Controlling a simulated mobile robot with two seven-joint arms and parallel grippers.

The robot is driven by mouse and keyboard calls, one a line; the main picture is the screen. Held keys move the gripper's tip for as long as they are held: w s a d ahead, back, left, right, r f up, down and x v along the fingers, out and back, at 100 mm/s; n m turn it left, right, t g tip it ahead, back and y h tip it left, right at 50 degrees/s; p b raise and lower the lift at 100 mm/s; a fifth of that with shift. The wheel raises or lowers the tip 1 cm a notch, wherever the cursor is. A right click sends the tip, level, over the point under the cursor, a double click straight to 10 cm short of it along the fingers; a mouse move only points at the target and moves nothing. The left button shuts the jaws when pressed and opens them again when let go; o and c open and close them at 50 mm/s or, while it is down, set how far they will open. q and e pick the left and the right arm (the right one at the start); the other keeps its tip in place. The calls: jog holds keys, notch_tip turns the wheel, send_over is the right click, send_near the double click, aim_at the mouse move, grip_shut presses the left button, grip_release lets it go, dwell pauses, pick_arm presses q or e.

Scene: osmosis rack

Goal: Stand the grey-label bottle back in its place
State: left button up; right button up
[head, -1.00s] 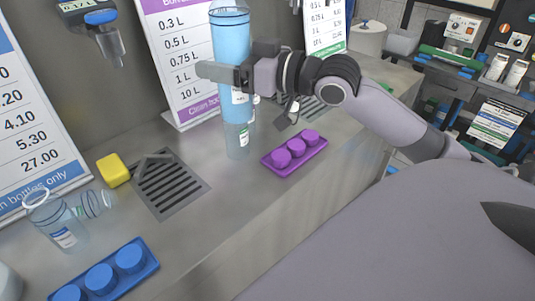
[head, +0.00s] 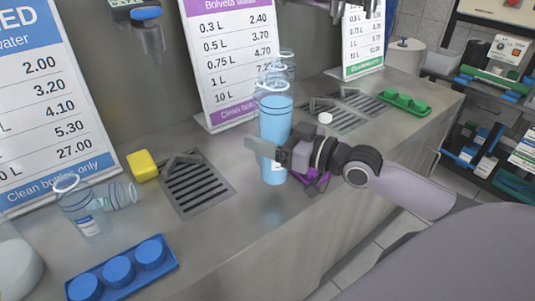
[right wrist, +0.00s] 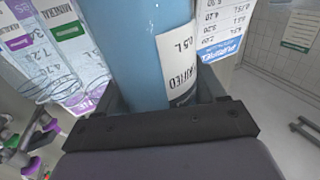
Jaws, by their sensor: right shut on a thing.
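My right gripper (head: 275,152) is shut on a tall clear bottle (head: 274,118) full of blue water, with a ring at its neck. The bottle is upright, low over or on the steel counter; I cannot tell if its base touches. In the right wrist view the bottle (right wrist: 150,45) fills the space between the fingers. Its pale label (right wrist: 178,72) reads 0.5 L and PURIFIED in dark print. An empty clear bottle (head: 285,62) shows behind it. My left gripper is not in view.
At left, a clear bottle (head: 88,222) stands near another lying one (head: 122,195), a yellow sponge (head: 142,165) and a drain grate (head: 197,186). A blue cap tray (head: 122,272) is in front. A purple tray (head: 318,180) is partly hidden. A green tray (head: 404,101) lies farther right.

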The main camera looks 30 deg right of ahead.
jog(key=shift+f+b, duration=0.45)
jog(key=shift+f, duration=1.6)
jog(key=shift+f, duration=0.2)
jog(key=o, duration=1.6)
jog(key=shift+s+r, duration=0.1)
